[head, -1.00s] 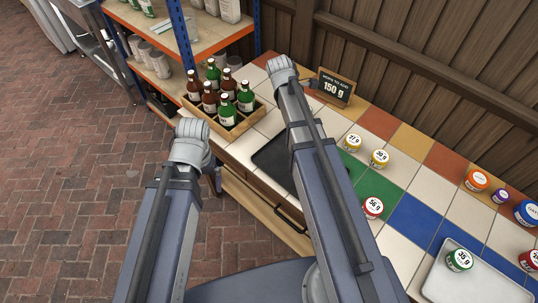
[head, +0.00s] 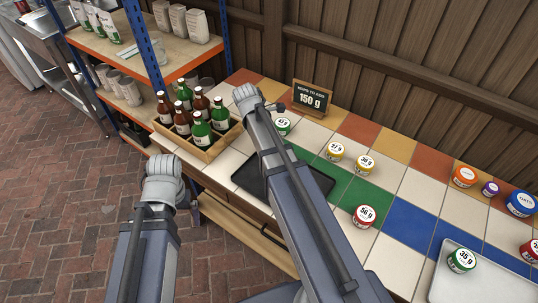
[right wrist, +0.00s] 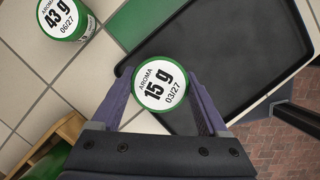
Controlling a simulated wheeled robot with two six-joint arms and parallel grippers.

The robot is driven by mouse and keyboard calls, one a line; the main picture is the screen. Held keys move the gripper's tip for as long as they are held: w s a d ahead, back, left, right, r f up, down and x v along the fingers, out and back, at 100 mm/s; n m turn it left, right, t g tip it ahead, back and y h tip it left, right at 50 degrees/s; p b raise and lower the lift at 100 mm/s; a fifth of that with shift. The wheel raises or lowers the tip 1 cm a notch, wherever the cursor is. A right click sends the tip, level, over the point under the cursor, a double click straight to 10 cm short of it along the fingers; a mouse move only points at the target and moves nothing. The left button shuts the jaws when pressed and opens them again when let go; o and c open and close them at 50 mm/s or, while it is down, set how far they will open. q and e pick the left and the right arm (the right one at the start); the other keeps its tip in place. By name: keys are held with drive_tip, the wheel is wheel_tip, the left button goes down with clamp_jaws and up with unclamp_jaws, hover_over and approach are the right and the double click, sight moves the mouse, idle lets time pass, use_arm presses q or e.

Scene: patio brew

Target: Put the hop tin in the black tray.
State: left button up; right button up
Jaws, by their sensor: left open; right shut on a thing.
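The hop tin, a tin with a green-rimmed white lid reading 15 g (right wrist: 161,88), is between the fingers of my right gripper (right wrist: 158,100), shut on it. In the right wrist view it overlaps the left edge of the black tray (right wrist: 215,45); I cannot tell its height above it. In the head view the black tray (head: 318,182) lies on the tiled counter, partly behind my right arm, which hides the held tin. My left gripper (head: 168,175) is open, left of the counter's front edge; its fingertips are mostly hidden.
A green-lidded 43 g tin (right wrist: 67,19) stands beside the tray, also in the head view (head: 283,126). Yellow-lidded tins (head: 336,150), a red-lidded 56 g tin (head: 365,215) and a wooden bottle crate (head: 205,152) are nearby. A sign (head: 312,98) reads 150 g.

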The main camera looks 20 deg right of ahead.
drive_tip(key=shift+f+b, duration=1.75)
drive_tip(key=shift+f, duration=0.05)
drive_tip(key=shift+f, duration=0.2)
drive_tip(key=o, duration=1.2)
drive_tip(key=shift+r, duration=0.15)
drive_tip(key=p+v, duration=1.1)
drive_tip(key=v, duration=0.1)
drive_tip(key=shift+p, duration=0.3)
